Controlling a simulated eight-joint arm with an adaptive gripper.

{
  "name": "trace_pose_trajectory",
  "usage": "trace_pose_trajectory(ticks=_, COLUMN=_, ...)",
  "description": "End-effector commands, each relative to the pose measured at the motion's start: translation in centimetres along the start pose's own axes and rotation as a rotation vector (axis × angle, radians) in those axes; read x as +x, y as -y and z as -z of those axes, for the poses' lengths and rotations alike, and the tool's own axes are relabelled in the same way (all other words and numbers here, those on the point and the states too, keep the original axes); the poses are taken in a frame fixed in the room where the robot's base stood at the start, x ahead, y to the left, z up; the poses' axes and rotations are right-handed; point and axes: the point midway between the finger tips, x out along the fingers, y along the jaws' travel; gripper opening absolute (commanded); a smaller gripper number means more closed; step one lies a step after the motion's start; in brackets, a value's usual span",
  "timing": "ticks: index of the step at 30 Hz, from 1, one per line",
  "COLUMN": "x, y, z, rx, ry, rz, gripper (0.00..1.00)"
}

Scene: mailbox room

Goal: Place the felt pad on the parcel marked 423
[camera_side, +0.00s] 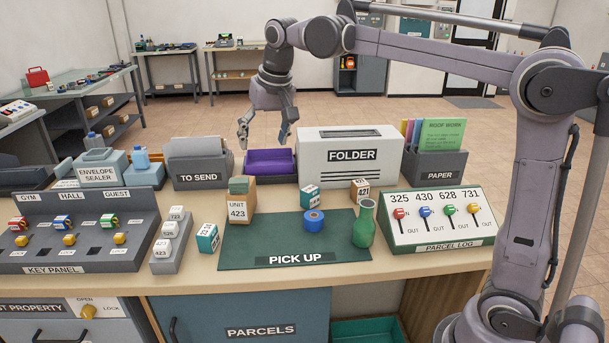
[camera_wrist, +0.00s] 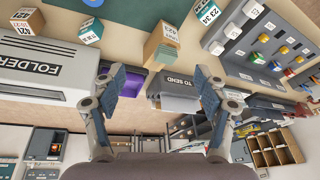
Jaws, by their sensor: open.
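The parcel marked 423 (camera_side: 239,212) is a brown box standing upright at the left edge of the green PICK UP mat (camera_side: 265,247). A small grey-green block (camera_side: 239,184), which may be the felt pad, sits on its top. A brown box that looks like the same parcel shows in the wrist view (camera_wrist: 158,47). The open fingers also show in the wrist view (camera_wrist: 160,78). I cannot tell for sure which piece is the felt pad.
The FOLDER machine (camera_side: 350,158) stands right of the purple piece, and the TO SEND box (camera_side: 199,176) left of it. A blue roll (camera_side: 314,221) and a green vase (camera_side: 363,224) stand on the mat. Small cubes (camera_side: 207,238) lie around it. The mat's front middle is clear.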

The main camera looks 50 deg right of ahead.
Motion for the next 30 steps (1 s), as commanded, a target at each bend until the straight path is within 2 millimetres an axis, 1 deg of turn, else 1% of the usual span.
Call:
trace_pose_trajectory(ticks=1, x=-0.3, y=-0.6, z=-1.5, rx=-0.024, ry=-0.015, rz=0.011, gripper=0.73)
trace_pose_trajectory(ticks=5, x=-0.4, y=-2.0, z=-5.1, rx=-0.093, ry=-0.055, rz=0.037, gripper=0.73)
trace_pose_trajectory(ticks=8, x=-0.1, y=-3.1, z=-8.1, rx=-0.146, ry=-0.088, rz=0.054, gripper=0.73)
trace_pose_trajectory(ticks=14, x=1.5, y=-5.5, z=-14.4, rx=-0.251, ry=-0.158, rz=0.084, gripper=0.73)
trace_pose_trajectory(ticks=15, x=2.0, y=-6.0, z=-15.7, rx=-0.271, ry=-0.172, rz=0.089, gripper=0.73)
trace_pose_trajectory(ticks=18, x=3.4, y=-7.0, z=-18.6, rx=-0.318, ry=-0.205, rz=0.099, gripper=0.73)
trace_pose_trajectory(ticks=21, x=4.7, y=-7.9, z=-21.0, rx=-0.358, ry=-0.233, rz=0.105, gripper=0.73)
trace_pose_trajectory(ticks=24, x=5.7, y=-8.4, z=-22.5, rx=-0.384, ry=-0.254, rz=0.109, gripper=0.73)
trace_pose_trajectory(ticks=27, x=6.2, y=-8.7, z=-23.4, rx=-0.397, ry=-0.263, rz=0.111, gripper=0.73)
trace_pose_trajectory(ticks=30, x=6.4, y=-8.8, z=-23.6, rx=-0.403, ry=-0.267, rz=0.112, gripper=0.73)
